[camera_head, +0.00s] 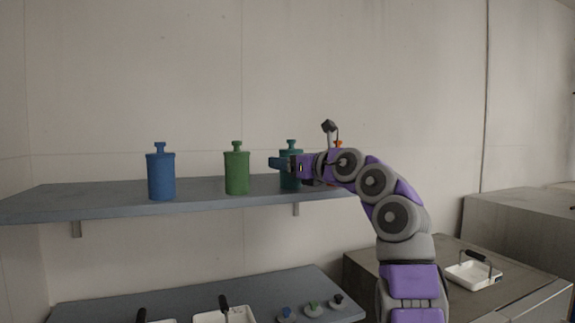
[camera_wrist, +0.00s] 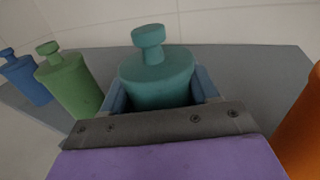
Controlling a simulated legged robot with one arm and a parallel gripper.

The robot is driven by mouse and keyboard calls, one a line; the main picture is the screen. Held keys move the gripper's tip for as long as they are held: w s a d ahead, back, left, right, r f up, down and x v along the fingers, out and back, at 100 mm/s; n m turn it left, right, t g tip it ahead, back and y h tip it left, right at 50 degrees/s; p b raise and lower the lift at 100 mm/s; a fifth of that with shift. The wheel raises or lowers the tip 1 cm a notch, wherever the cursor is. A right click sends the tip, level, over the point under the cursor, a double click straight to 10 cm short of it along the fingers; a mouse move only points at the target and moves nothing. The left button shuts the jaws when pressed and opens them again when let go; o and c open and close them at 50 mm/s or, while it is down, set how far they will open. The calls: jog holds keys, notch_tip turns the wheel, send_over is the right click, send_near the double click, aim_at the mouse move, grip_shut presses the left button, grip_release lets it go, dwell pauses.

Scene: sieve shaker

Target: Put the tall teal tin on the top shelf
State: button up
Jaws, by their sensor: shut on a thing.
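The tall teal tin (camera_head: 291,148) stands upright at the top shelf (camera_head: 100,200), to the right of a green tin, with a knob on its lid. In the wrist view the teal tin (camera_wrist: 158,75) sits between the two fingers of my gripper (camera_wrist: 163,98). My gripper (camera_head: 284,164) is shut on the tin's body, reaching in from the right in the head view. The tin's lower part is hidden by my gripper in the wrist view. Whether its base touches the shelf I cannot tell for certain.
A green tin (camera_head: 237,170) and a blue tin (camera_head: 161,174) stand to the left on the top shelf. An orange thing (camera_wrist: 303,125) is close on the right. A lower shelf (camera_head: 270,287) holds white trays and small knobbed things. A white basket (camera_head: 472,275) is on the right counter.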

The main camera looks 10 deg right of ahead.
jog(key=shift+d+f, duration=0.1)
jog(key=shift+d, duration=0.15)
jog(key=o, duration=0.7)
jog(key=shift+d, duration=0.25)
jog(key=shift+c, duration=0.2)
jog(key=o, duration=0.4)
jog(key=shift+d, duration=0.35)
jog(key=shift+a, duration=0.5)
jog(key=shift+r, duration=0.2)
jog(key=b+v, duration=0.3)
jog(key=v, duration=0.9)
jog(key=shift+f, duration=0.1)
